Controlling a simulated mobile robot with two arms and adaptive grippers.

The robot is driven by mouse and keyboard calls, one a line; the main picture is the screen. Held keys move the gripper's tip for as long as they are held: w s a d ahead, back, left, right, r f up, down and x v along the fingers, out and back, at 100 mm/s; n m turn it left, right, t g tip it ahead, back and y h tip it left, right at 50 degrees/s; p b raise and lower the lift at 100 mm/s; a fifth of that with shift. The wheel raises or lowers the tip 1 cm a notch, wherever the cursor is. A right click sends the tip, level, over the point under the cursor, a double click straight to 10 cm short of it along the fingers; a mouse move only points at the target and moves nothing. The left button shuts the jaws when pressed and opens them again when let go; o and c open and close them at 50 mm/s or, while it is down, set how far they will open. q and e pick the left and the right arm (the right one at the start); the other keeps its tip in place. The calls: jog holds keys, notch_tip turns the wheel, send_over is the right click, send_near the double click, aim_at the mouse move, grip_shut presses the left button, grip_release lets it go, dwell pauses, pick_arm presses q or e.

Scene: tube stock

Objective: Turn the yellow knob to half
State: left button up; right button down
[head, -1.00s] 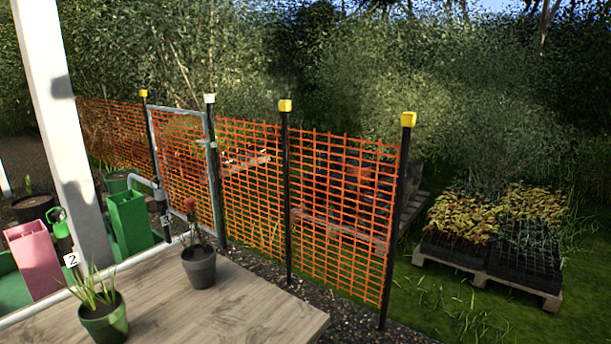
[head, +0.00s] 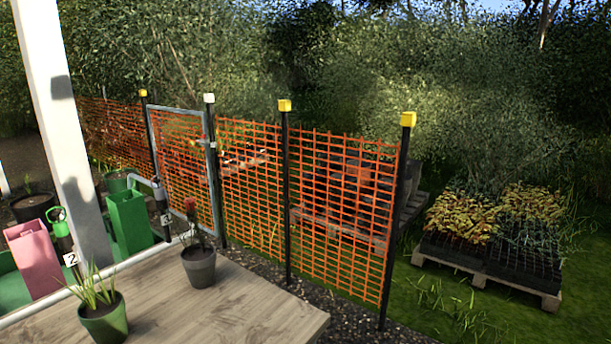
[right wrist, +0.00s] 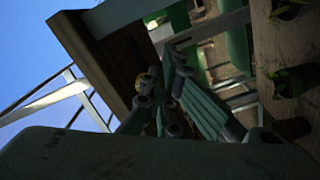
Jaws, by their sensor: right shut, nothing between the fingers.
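I cannot make out a yellow knob for certain in either view. In the right wrist view a small round yellow-orange spot (right wrist: 147,80) shows beside the fingers of my right gripper (right wrist: 161,92); I cannot tell what it belongs to or whether it touches them. The right gripper is shut and empty. The head view shows neither gripper. A green round handle (head: 57,217) tops a dark post with a label "2" at the left of the head view. A second dark fitting on a grey pipe (head: 162,200) stands farther back.
A wooden table (head: 235,312) bears two potted plants. A pink bin (head: 32,260) and a green bin (head: 127,222) stand by a white column (head: 62,120). Orange mesh fence (head: 340,200) with yellow-capped posts closes off the back. A plant pallet (head: 490,278) lies on grass.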

jog(key=shift+p+v, duration=0.3)
jog(key=shift+v, duration=1.5)
